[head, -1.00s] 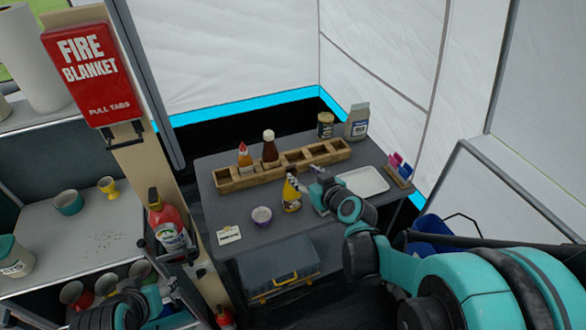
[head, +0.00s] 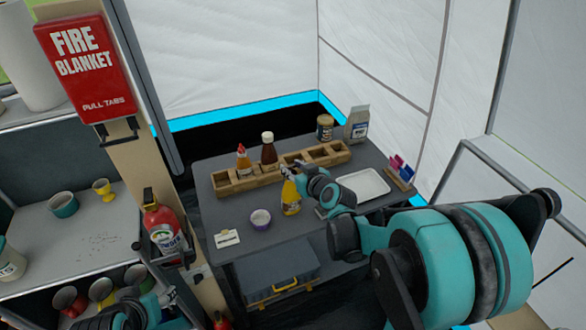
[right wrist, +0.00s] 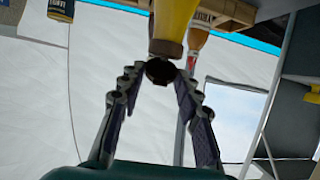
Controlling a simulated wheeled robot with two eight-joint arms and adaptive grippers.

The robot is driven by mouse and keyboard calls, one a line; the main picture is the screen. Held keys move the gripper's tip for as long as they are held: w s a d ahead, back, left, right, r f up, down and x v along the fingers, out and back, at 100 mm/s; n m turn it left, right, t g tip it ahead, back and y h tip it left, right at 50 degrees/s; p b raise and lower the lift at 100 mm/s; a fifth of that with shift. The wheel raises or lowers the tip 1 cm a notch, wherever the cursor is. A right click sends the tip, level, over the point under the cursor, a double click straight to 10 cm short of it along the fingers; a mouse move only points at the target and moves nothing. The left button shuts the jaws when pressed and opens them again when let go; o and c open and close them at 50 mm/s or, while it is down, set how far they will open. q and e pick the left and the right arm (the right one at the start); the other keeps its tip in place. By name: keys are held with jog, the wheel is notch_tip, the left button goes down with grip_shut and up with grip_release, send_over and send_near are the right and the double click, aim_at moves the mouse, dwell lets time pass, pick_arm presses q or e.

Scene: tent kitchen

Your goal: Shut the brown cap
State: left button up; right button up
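A yellow bottle (head: 291,200) stands upright on the grey table, with its top hidden by my right gripper in the head view. In the right wrist view the bottle (right wrist: 172,22) comes down from the top edge and ends in a dark brown cap (right wrist: 160,72). My right gripper (right wrist: 158,80) is open, with one finger on each side of the cap. Small gaps seem to show, and I cannot tell whether either finger touches it. In the head view the right gripper (head: 288,173) is at the bottle's top. My left gripper (head: 166,297) is partly visible at the lower left, its fingers unclear.
A wooden divided box (head: 235,185) with sauce bottles stands behind the yellow bottle. A purple-rimmed cup (head: 260,219) and a small card (head: 227,238) are to its left. A white tray (head: 364,185) lies to its right. A jar (head: 325,128) and a carton (head: 357,123) stand at the back.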

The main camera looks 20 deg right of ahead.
jog(key=c, duration=0.3)
jog(key=t+b, duration=0.1)
jog(key=b, duration=0.1)
jog(key=f+t+b, duration=0.1)
jog(key=b, duration=0.1)
jog(key=shift+s+f+b, duration=0.2)
jog(key=shift+s+b, duration=0.1)
jog(key=shift+b, duration=0.1)
jog(key=shift+c, duration=0.2)
jog(key=shift+t+b, duration=0.3)
jog(key=shift+s+t+y, duration=0.1)
jog(key=shift+t+y, duration=0.2)
jog(key=shift+t, duration=0.3)
jog(key=o, duration=1.2)
jog(key=shift+c, duration=0.2)
jog(key=s+d, duration=0.1)
jog(key=s, duration=1.1)
jog(key=shift+d, duration=0.25)
